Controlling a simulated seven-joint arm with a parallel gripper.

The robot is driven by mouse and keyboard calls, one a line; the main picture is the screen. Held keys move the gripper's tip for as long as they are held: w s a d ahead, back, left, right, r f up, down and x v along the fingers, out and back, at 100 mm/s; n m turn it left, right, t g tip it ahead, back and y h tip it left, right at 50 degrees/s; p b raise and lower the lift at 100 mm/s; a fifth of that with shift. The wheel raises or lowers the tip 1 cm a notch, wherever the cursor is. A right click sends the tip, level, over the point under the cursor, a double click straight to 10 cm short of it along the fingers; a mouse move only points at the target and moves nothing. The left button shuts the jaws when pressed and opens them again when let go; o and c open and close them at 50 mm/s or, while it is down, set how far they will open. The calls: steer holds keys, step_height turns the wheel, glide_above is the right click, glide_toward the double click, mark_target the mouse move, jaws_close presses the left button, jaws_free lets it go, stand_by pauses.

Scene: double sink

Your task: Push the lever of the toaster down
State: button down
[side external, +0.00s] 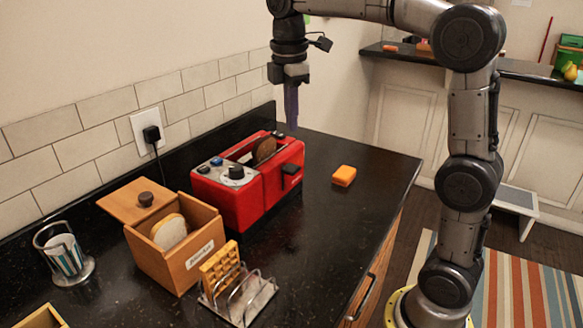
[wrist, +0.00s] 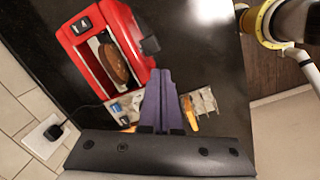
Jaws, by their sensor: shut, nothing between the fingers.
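The red toaster (side external: 235,205) stands on the dark counter near the back wall; it also shows in the wrist view (wrist: 138,30). A brown slice of bread (side external: 265,148) sticks up from its slot. The black lever (side external: 291,168) is on the toaster's right end, high up; in the wrist view (wrist: 150,45) it juts out from the red side. My gripper (side external: 291,124) has purple fingers pointing down, shut and empty, above the toaster's right end. In the wrist view the fingertips (wrist: 160,74) appear just below the lever in the picture. I see no contact.
An orange block (side external: 344,175) lies right of the toaster. A wooden bread box (side external: 178,264), a wire rack (side external: 240,300) with a waffle, and a cup holder (side external: 66,255) stand to the left. A plug (side external: 152,135) sits in the wall socket.

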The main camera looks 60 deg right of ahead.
mark_target(290, 168)
steer(key=shift+g, duration=0.5)
steer(key=f, duration=0.1)
steer(key=w+d+f, duration=0.1)
steer(key=w+f, duration=0.1)
steer(key=shift+w+d+f, duration=0.25)
steer(key=shift+d+f, duration=0.05)
steer(key=shift+d, duration=0.05)
steer(key=shift+s+d+f, duration=0.1)
steer(key=shift+d+f, duration=0.05)
steer(key=shift+f, duration=1.6)
steer(key=shift+s+d+f, duration=0.1)
steer(key=shift+d+f, duration=0.05)
steer(key=shift+f, duration=1.55)
steer(key=shift+f, duration=0.1)
